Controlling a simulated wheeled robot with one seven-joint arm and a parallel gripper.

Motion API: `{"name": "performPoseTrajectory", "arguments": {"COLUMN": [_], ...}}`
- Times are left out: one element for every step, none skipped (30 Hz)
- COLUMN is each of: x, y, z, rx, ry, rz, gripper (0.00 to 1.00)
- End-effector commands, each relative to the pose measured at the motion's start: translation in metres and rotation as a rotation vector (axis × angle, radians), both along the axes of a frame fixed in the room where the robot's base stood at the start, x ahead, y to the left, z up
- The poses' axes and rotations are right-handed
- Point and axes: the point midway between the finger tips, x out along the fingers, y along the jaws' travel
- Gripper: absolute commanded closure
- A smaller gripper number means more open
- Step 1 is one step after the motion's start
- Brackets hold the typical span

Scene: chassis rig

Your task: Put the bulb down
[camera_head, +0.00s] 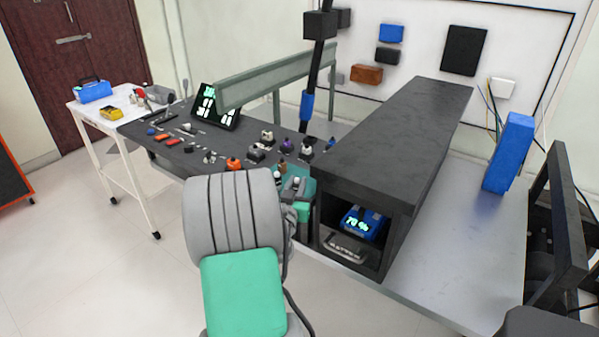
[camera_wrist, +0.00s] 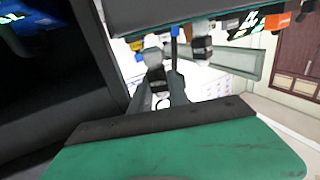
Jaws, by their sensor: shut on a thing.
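My gripper (camera_head: 296,186) is over the near edge of the dark bench mat, partly hidden behind my own grey and green arm in the head view. In the wrist view my gripper (camera_wrist: 160,95) is shut on a small grey and dark piece, the bulb (camera_wrist: 154,70). The picture there is turned nearly upside down. The bulb is small and partly covered by the fingers, so I cannot tell whether it touches anything below.
The dark mat (camera_head: 165,158) carries several small parts, and a tilted display (camera_head: 215,106) stands behind them. A dark raised shelf (camera_head: 405,125) is close on the right, with a blue meter (camera_head: 362,222) inside. A grey-green beam (camera_head: 262,80) spans behind the parts.

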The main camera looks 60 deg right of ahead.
Motion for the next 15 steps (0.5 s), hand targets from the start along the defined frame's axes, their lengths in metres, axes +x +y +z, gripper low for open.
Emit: {"name": "performPoseTrajectory", "arguments": {"x": [0.001,0.003,0.005,0.005,0.006,0.007,0.009,0.01,0.012,0.014,0.015,0.015,0.015,0.015,0.016], "y": [-0.011,-0.015,-0.019,-0.023,-0.027,-0.033,-0.038,-0.045,-0.053,-0.059,-0.062,-0.059,-0.059,-0.059,-0.059], "z": [0.002,0.002,0.001,0.001,0.001,0.001,0.002,0.002,0.002,0.002,-0.003,-0.014,-0.016,-0.017,-0.016], "rx": [0.001,0.001,0.001,0.0,0.0,0.001,0.0,0.001,0.001,0.0,0.003,0.004,0.003,0.001,0.0], "ry": [0.0,0.0,0.0,0.0,0.0,0.0,0.0,-0.001,0.0,-0.001,0.002,0.004,0.003,0.003,0.002], "rz": [-0.003,-0.001,-0.001,0.0,-0.001,-0.001,-0.001,-0.001,-0.002,-0.001,0.0,0.002,0.003,0.003,0.003], "gripper": [1.0,1.0,1.0,1.0,1.0,1.0,1.0,1.0,1.0,1.0,1.0,1.0,1.0,1.0,1.0]}}
